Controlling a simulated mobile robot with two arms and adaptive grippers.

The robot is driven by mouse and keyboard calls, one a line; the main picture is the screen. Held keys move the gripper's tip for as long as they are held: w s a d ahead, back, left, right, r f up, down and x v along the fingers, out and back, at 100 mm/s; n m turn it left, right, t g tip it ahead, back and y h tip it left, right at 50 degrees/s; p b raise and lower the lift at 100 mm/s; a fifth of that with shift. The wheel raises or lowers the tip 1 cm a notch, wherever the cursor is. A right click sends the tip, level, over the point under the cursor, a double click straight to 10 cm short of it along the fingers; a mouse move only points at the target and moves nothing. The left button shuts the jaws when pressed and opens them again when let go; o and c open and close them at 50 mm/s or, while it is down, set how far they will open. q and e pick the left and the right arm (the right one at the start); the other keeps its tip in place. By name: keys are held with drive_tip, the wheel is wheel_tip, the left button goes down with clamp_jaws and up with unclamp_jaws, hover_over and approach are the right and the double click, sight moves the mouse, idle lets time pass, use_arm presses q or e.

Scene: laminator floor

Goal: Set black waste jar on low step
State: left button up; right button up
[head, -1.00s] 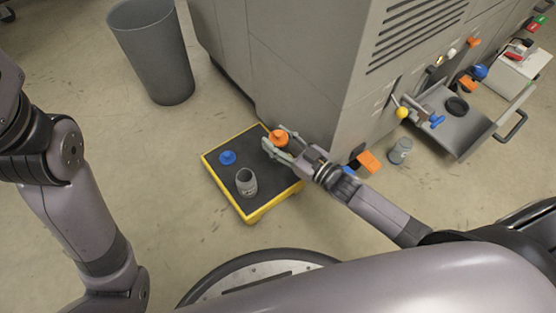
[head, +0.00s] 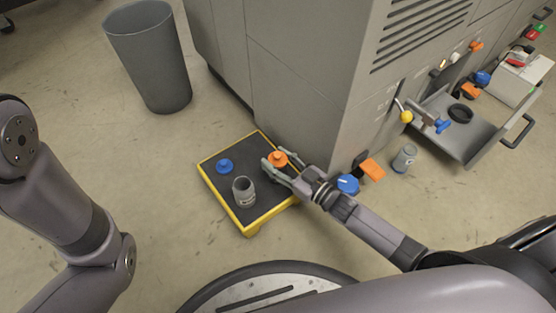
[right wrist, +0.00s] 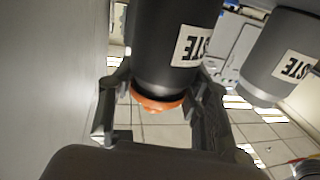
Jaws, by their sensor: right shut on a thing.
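The black waste jar with an orange lid (head: 277,157) is between the fingers of my right gripper (head: 279,167), which is shut on it. In the right wrist view the dark jar body (right wrist: 165,45) carries a white label ending in "STE", with the orange lid at its end. The low step (head: 222,197) has a black top and yellow edges. The jar is over the step's right part; its base is hidden, so I cannot tell whether it touches. My left arm shows at the left, but its gripper is out of view.
A grey jar (head: 244,191) and a blue knobbed piece (head: 225,166) are on the step. A grey bin (head: 150,60) stands behind left; the grey machine (head: 300,80) rises just behind the step. Another jar (head: 404,158) and an orange block (head: 372,169) are at right.

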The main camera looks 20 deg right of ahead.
drive_tip(key=o, duration=1.4)
